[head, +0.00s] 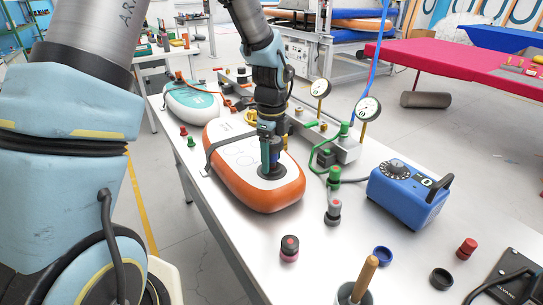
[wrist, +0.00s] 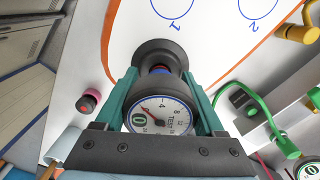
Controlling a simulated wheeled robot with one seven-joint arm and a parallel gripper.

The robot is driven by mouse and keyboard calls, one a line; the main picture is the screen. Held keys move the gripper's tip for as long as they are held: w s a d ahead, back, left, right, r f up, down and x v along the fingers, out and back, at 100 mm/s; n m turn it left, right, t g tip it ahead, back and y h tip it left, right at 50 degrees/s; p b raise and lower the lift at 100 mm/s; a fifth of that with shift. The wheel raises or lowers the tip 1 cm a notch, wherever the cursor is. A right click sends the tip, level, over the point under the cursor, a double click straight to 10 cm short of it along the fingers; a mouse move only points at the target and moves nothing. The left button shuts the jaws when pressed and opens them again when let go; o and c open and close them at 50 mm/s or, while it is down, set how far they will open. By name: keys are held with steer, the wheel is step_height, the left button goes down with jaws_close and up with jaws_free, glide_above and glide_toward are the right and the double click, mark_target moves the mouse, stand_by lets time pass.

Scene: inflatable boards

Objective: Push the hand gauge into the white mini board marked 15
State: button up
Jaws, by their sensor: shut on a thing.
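The white mini board (head: 228,155) with an orange side lies on the metal bench, a dark strap across its far end. The wrist view shows its white top (wrist: 190,20) with blue circles marked 1 and 2; I cannot read a 15. My gripper (head: 270,150) points down over the board's near end. In the wrist view its teal fingers (wrist: 160,78) are shut on the hand gauge (wrist: 160,113), dial towards the camera. The gauge's wide black end (wrist: 160,55) is at the board's top; the valve is hidden, and I cannot tell how far in it sits.
A teal and white board (head: 195,100) lies farther back. To the right stand a manifold with two dial gauges (head: 368,108), a green fitting (head: 335,178) and a blue pump box (head: 408,193). Small caps (head: 289,248) and a wooden-handled tool (head: 364,280) are nearer.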

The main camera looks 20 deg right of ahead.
steer(key=shift+f, duration=0.45)
steer(key=o, duration=1.5)
steer(key=shift+r, duration=0.1)
step_height(320, 180, up, 11)
steer(key=b, duration=0.2)
steer(key=shift+b, duration=0.35)
steer(key=shift+f, duration=0.2)
steer(key=s+a+f+n, duration=0.1)
steer(key=a+n, duration=0.8)
steer(key=a, duration=0.1)
steer(key=s+a+f+n+t, duration=0.1)
steer(key=a+f+n, duration=0.1)
steer(key=a+n, duration=0.7)
steer(key=s+a+f+n, duration=0.2)
steer(key=a+n, duration=0.6)
steer(key=a, duration=0.3)
steer(key=shift+a+n+t, duration=0.1)
steer(key=shift+n+t, duration=0.2)
steer(key=shift+n, duration=0.1)
